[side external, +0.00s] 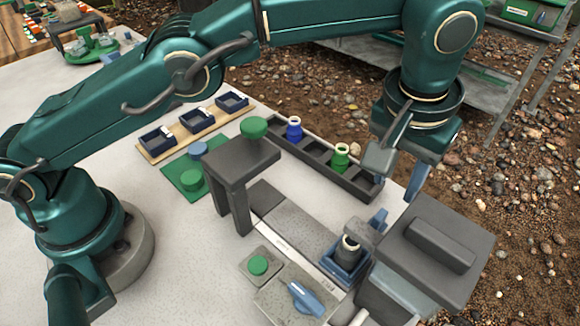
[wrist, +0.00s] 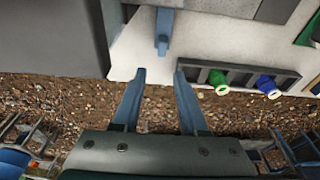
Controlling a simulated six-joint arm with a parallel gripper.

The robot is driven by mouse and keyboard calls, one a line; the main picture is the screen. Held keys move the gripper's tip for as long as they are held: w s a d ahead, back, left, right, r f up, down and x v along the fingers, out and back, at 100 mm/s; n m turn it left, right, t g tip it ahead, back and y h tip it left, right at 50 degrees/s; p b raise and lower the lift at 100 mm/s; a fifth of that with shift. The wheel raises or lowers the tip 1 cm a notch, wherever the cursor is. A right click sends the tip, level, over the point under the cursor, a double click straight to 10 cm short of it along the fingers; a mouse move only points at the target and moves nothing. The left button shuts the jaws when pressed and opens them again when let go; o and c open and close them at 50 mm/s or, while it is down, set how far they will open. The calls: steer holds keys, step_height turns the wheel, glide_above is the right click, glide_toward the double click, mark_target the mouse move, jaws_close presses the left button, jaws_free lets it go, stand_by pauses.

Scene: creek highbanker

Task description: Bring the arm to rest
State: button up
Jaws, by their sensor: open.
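My arm reaches across the top of the side external view from its base at the left. My gripper (side external: 396,180) hangs at the right, past the end of a dark rack (side external: 352,184), above the table edge. In the wrist view its two blue-grey fingers (wrist: 160,76) are apart, with nothing between them. It holds nothing and appears clear of the things around it.
The rack holds a blue bottle (side external: 294,129) and a green bottle (side external: 341,157). A dark grey block-shaped machine (side external: 433,250) stands close below my gripper. Gravel ground (side external: 510,190) lies beyond the table.

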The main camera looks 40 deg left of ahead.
steer(key=shift+a, duration=0.1)
steer(key=w+a+r+n+t, duration=0.2)
steer(key=a+r, duration=0.6)
steer(key=r, duration=0.3)
steer(key=s+a+r+t, duration=0.1)
steer(key=s+a+r, duration=0.45)
steer(key=a, duration=0.25)
steer(key=s+a+f, duration=0.1)
steer(key=s+a, duration=0.5)
steer(key=s, duration=0.1)
steer(key=s+a+f+m, duration=0.1)
steer(key=s+f+m, duration=0.1)
steer(key=s+f, duration=0.4)
step_height(320, 180, down, 4)
steer(key=shift+s+a, duration=0.25)
steer(key=shift+s, duration=0.05)
